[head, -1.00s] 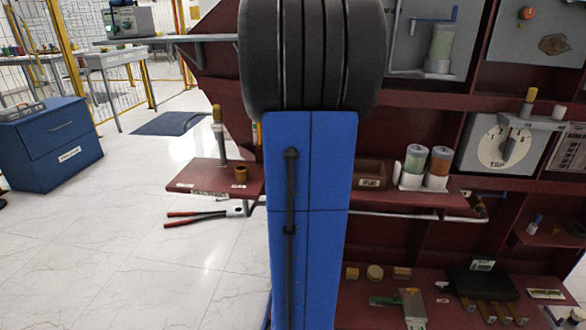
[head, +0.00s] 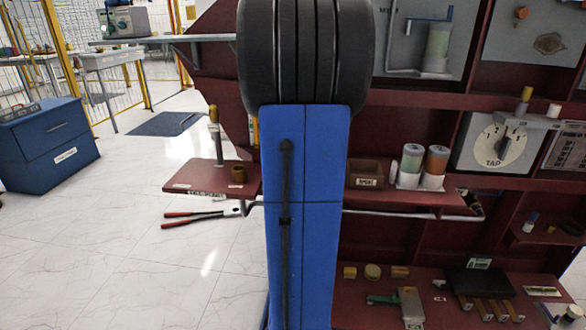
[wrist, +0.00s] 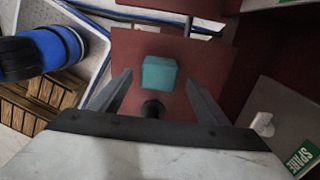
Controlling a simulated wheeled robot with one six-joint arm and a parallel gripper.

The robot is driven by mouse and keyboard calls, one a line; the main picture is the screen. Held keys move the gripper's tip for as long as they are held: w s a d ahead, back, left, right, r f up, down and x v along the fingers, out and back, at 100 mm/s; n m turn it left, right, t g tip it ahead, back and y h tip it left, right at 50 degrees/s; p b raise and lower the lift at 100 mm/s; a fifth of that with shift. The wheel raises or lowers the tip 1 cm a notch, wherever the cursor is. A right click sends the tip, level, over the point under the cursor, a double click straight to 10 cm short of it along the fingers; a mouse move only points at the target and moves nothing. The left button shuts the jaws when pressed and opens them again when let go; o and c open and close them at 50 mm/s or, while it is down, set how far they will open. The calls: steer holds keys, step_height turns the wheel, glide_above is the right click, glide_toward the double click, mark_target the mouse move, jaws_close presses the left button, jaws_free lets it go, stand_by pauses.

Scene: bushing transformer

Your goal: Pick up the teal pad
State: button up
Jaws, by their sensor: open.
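The teal pad (wrist: 159,73) is a small block on a dark red shelf (wrist: 137,48) in the wrist view. My gripper (wrist: 158,79) is open, with one dark finger on each side of the pad's place in the picture. Nothing is held between the fingers. A dark round thing (wrist: 152,109) shows just below the pad, near the gripper's base. I cannot tell how high the fingers are above the shelf. In the head view, the pad and my gripper do not show; my blue arm column covers the middle.
In the head view, a red side shelf (head: 205,181) holds small parts; open floor (head: 130,260) lies left.

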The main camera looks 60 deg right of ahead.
steer(key=shift+f, duration=2.6)
steer(key=shift+c, duration=0.6)
steer(key=c, duration=1)
